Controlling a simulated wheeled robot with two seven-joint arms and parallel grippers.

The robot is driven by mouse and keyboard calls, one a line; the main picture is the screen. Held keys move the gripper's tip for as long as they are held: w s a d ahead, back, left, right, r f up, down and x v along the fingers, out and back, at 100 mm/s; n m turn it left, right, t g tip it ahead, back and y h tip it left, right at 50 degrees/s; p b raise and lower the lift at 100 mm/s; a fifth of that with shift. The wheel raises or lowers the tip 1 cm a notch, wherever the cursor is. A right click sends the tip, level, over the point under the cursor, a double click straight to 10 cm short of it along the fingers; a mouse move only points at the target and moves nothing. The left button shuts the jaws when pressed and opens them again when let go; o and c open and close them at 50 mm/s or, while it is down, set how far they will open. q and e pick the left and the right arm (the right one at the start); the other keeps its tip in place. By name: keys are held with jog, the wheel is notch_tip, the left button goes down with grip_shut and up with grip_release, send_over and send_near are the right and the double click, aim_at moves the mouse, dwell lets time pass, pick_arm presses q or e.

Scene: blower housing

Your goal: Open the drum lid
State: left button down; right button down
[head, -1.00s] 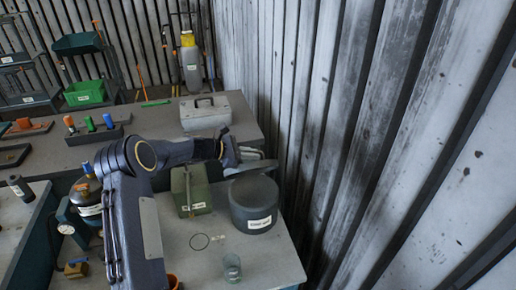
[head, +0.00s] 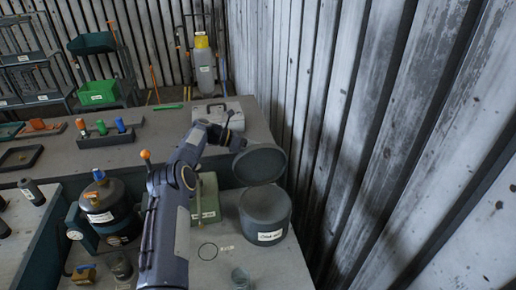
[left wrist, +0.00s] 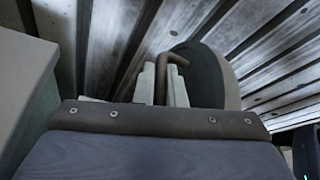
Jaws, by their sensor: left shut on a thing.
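The dark grey drum (head: 265,215) stands on the near grey table in the head view, with a white label on its front. Its round lid (head: 261,165) is up at a tilt above the drum's back rim. I cannot tell whether the lid touches the rim. My left gripper (head: 236,143) is at the lid's upper left edge. In the left wrist view my left fingers (left wrist: 160,86) are shut on the lid's bent handle (left wrist: 170,62), with the lid's curved edge (left wrist: 228,78) just behind. The right gripper is not in view.
A green box (head: 206,200) stands left of the drum, partly behind my left arm. A glass (head: 241,277) stands in front. A grey case (head: 218,112) sits on the back table. The corrugated wall (head: 400,150) rises close to the drum's right.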

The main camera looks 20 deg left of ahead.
pick_arm(q)
jog(key=shift+w+f, duration=0.1)
dwell(0.4)
jog(key=c, duration=1.8)
grip_release()
jog(key=shift+o, duration=0.2)
jog(key=shift+a, duration=0.15)
jog(key=b+v, duration=0.2)
jog(key=v, duration=0.5)
jog(key=shift+a, duration=0.2)
